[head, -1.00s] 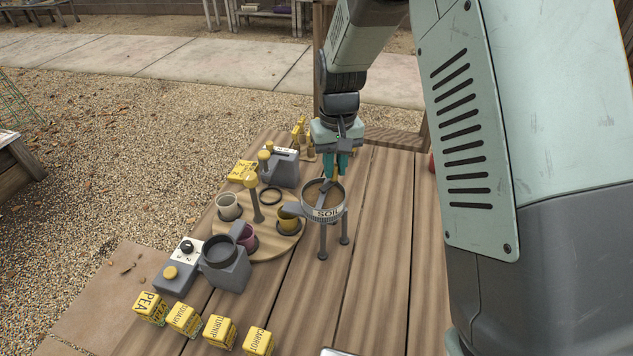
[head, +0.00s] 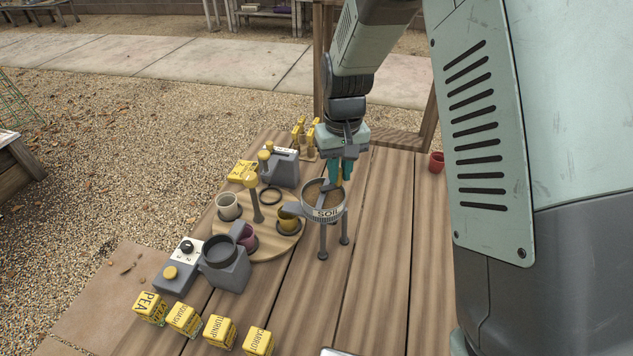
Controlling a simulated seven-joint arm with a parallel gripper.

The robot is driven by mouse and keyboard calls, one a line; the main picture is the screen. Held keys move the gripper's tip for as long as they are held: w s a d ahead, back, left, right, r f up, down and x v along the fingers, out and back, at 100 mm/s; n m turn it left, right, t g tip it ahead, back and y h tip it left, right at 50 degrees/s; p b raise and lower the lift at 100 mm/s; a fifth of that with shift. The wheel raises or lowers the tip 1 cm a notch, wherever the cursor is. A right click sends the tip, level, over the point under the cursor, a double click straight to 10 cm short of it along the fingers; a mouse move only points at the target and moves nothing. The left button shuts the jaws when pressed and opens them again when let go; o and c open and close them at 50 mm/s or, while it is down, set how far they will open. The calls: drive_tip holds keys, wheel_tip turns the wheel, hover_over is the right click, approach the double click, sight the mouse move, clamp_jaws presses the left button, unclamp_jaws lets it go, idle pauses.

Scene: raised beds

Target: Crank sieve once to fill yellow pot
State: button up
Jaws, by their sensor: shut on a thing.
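The sieve (head: 326,215) is a round drum labelled SOIL on thin legs, with brown soil inside and a grey chute reaching left. My gripper (head: 344,177) is shut on the yellow crank handle (head: 339,182) at the back right of the sieve's rim; the fingers hide part of it. The yellow pot (head: 288,222) stands upright on the round wooden turntable (head: 262,248), at the end of the chute. The chute covers part of its mouth, and I cannot tell what is inside.
A cream pot (head: 228,206) and a purple pot (head: 246,237) share the turntable with a yellow-topped post (head: 251,181). A grey cup-topped device (head: 223,268) stands in front. Yellow seed boxes (head: 184,319) line the front left. A red pot (head: 436,162) stands at right; the planks between are clear.

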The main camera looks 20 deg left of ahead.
drive_tip(key=shift+s+d, duration=0.15)
drive_tip(key=shift+s, duration=0.35)
drive_tip(key=shift+s, duration=0.6)
drive_tip(key=shift+s+a, duration=0.2)
drive_tip(key=shift+s, duration=0.45)
drive_tip(key=shift+s, duration=0.1)
